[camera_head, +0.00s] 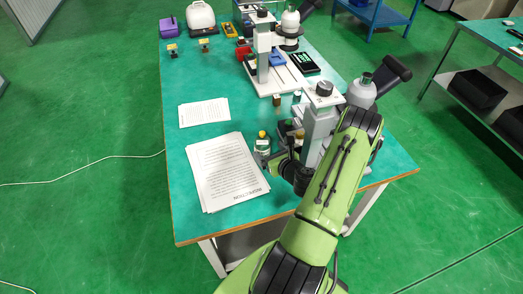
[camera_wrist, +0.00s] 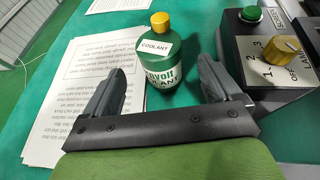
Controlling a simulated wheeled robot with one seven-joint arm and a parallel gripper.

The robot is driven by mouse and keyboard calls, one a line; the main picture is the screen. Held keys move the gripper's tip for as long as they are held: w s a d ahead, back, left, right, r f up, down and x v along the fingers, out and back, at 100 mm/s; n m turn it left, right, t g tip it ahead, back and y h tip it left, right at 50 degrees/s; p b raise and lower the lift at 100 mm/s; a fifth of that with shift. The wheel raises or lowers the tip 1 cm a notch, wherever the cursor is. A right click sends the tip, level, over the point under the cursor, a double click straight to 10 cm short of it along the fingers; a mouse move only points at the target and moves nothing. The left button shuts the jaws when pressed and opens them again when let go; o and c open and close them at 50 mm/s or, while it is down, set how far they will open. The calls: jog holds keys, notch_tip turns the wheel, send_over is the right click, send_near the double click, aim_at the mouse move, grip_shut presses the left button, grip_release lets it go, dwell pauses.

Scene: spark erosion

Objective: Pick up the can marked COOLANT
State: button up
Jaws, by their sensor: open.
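The can marked COOLANT (camera_wrist: 163,58) is a green bottle-shaped can with a yellow cap and a white label, and it stands upright on the green table. In the wrist view my gripper (camera_wrist: 163,85) is open, with one dark finger to the left of the can and the other to its right. The can appears at or just beyond the fingertips, and I see no clear contact. In the head view the can (camera_head: 262,144) stands beside the paper stack, left of the near microscope. My green arm reaches toward it from the lower right and hides part of my gripper.
A stack of printed papers (camera_head: 223,170) lies left of the can. A control box (camera_wrist: 268,50) with a green button and yellow knob is close on the right. The near microscope (camera_head: 318,125) stands behind my arm. A smaller sheet (camera_head: 204,112) lies farther back.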

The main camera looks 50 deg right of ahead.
aim_at(262, 145)
jog(key=x, duration=0.6)
jog(key=shift+w+d, duration=0.15)
jog(key=shift+w, duration=0.2)
jog(key=shift+s, duration=0.1)
jog(key=shift+c, duration=0.3)
jog(key=c, duration=1.2)
